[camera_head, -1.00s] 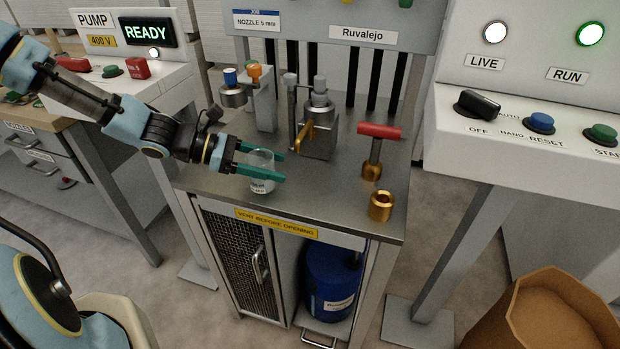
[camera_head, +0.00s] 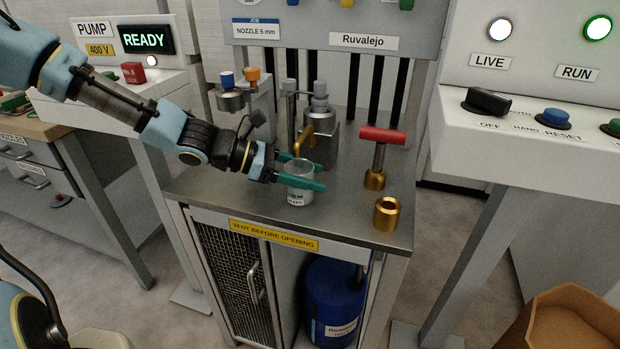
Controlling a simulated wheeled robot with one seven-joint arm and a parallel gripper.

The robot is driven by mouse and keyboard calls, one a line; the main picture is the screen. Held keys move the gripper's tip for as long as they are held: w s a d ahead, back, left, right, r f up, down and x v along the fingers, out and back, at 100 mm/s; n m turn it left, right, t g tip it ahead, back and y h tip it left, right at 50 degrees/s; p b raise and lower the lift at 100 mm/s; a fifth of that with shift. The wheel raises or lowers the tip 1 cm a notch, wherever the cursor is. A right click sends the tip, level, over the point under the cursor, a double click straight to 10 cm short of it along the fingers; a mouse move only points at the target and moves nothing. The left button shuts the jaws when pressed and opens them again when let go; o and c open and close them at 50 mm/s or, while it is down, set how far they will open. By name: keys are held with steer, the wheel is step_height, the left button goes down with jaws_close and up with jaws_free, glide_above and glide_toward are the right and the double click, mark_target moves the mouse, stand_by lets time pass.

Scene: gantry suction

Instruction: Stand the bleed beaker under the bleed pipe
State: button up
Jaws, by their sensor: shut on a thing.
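The bleed beaker (camera_head: 299,187) is a small clear cup with a white label, upright at the front middle of the steel bench top (camera_head: 230,200). My gripper (camera_head: 305,175) has green fingers, one on each side of the beaker, and is shut on it. Whether the beaker's base touches the bench, I cannot tell. The bleed pipe (camera_head: 303,140) is a brass-coloured bent pipe on a grey valve body (camera_head: 321,135), just behind the beaker in the picture. The beaker's rim appears below and in front of the pipe; the exact gap is unclear.
A red T-handled brass tool (camera_head: 378,155) and a brass nozzle piece (camera_head: 387,213) stand right of the beaker. A blue drum (camera_head: 333,300) sits below the bench. The bench's front left is clear.

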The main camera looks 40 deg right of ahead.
steer(key=o, duration=1.5)
steer(key=shift+c, duration=0.2)
steer(key=v, duration=1.2)
steer(key=a+f+m+y, duration=0.1)
steer(key=a+f, duration=0.1)
steer(key=a+f+m+t+y, duration=0.1)
steer(key=a+f, duration=0.1)
steer(key=a, duration=0.1)
steer(key=shift+y, duration=0.3)
steer(key=w+a+r+m+t+y, duration=0.1)
steer(key=a+m+t+y, duration=0.3)
steer(key=a, duration=0.9)
steer(key=w+a+r+m+t+y, duration=0.2)
steer(key=w+a+m+t+y, duration=0.2)
steer(key=a, duration=1)
steer(key=shift+w+a+m, duration=0.15)
steer(key=shift+a+m, duration=0.15)
steer(key=shift+m, duration=0.8)
